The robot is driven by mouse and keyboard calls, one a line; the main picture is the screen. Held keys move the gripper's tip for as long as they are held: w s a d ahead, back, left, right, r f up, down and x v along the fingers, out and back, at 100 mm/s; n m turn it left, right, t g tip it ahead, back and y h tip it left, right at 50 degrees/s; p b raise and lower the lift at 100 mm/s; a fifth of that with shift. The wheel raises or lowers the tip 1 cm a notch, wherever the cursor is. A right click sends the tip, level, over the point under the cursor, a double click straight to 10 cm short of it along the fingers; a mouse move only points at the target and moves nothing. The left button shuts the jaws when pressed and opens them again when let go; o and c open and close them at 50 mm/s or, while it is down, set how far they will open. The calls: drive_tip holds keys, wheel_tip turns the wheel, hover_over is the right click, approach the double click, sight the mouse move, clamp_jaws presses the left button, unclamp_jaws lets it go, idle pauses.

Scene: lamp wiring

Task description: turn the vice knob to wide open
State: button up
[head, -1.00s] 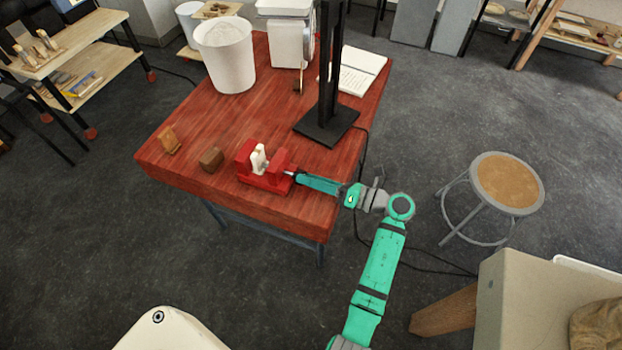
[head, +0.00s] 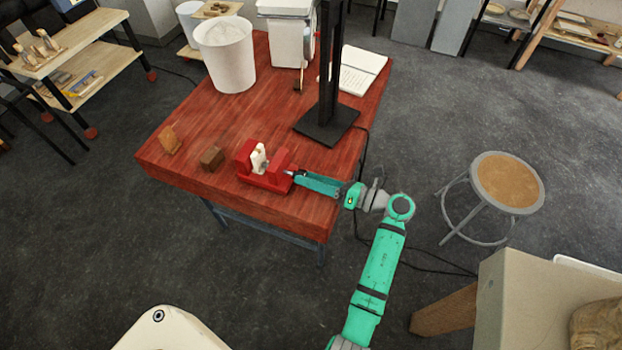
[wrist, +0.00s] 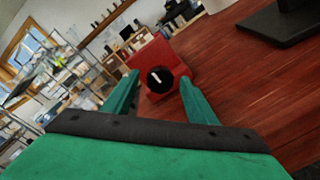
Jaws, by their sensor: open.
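The red vice (head: 265,168) sits near the front edge of the red table, with a pale white piece (head: 259,158) standing between its jaws. In the wrist view the vice (wrist: 155,55) shows its end face with a round black knob (wrist: 160,79). A white mark on the knob slants toward the upper left. My gripper (wrist: 160,82) is open, with one green finger on each side of the knob as seen from the wrist. I cannot tell whether the fingers touch it. In the head view my gripper (head: 293,175) reaches the vice's right end from the right.
A black stand (head: 327,125) rises from the table behind my gripper. A brown block (head: 211,157) and a wooden piece (head: 169,140) lie left of the vice. A white bucket (head: 225,55) and an open book (head: 358,70) are farther back. A stool (head: 507,182) stands right of the table.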

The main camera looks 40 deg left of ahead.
drive_tip(key=shift+d, duration=0.1)
drive_tip(key=v, duration=1)
drive_tip(key=shift+d, duration=0.3)
drive_tip(key=s+a+r+m+y, duration=0.1)
drive_tip(key=s+a+r+m+t+y, duration=0.1)
drive_tip(key=s+a+y, duration=0.1)
drive_tip(key=shift+a+t, duration=0.2)
drive_tip(key=shift+t, duration=0.1)
drive_tip(key=s+d+r+m+t+y, duration=0.25)
drive_tip(key=s+r+m+t, duration=0.35)
drive_tip(key=m+t, duration=0.8)
drive_tip(key=s+d+f+m+t+h, duration=0.1)
drive_tip(key=s+d+f+m+h, duration=0.3)
drive_tip(key=s+d+m+h, duration=0.5)
drive_tip(key=s+d+f+m+t+h, duration=0.2)
drive_tip(key=s+d+f+m+h, duration=0.3)
drive_tip(key=m, duration=1.7)
drive_tip(key=s+d+h, duration=0.5)
drive_tip(key=s+h, duration=0.3)
drive_tip(key=shift+d, duration=0.3)
